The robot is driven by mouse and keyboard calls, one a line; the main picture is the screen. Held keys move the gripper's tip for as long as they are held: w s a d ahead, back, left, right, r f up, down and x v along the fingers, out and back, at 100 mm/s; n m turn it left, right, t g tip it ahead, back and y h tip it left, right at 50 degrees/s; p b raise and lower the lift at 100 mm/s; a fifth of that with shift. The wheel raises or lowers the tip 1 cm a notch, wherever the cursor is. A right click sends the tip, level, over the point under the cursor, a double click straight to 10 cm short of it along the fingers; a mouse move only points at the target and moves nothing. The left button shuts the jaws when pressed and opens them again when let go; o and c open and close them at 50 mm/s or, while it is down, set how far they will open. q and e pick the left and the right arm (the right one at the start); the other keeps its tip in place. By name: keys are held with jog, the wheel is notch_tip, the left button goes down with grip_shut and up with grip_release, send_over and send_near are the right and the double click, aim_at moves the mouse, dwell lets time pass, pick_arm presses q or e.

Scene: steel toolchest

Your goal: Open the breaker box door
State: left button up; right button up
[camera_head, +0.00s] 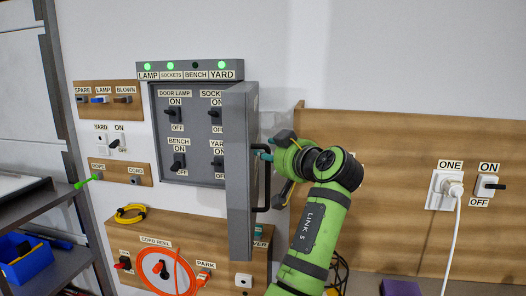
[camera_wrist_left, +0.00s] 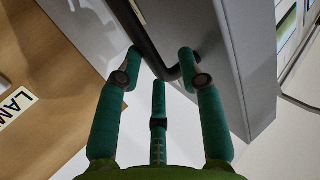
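The grey breaker box (camera_head: 203,184) is on the wall, and its door (camera_head: 239,180) stands swung well out, seen nearly edge-on. Switches inside the box show, some partly hidden by the door. The black bar handle (camera_head: 266,185) is on the door's right-hand face. My left gripper (camera_head: 271,150) is at the upper part of this handle. In the left wrist view its teal fingers (camera_wrist_left: 160,65) are spread apart, with the handle (camera_wrist_left: 151,52) passing between the fingertips beside the door (camera_wrist_left: 235,60). Firm contact cannot be told. My right gripper is not in view.
Lamp indicators (camera_head: 195,65) sit above the box. A wooden panel with a cord reel (camera_head: 164,268) is below it. A socket with a white plug (camera_head: 446,189) is on the right wooden panel. A dark shelf with a blue bin (camera_head: 25,258) is at left.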

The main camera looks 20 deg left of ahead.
pick_arm(q)
jog(key=d, duration=0.2)
jog(key=d+p, duration=0.1)
jog(key=shift+s+d, duration=0.3)
jog(key=shift+r, duration=0.1)
dwell(0.4)
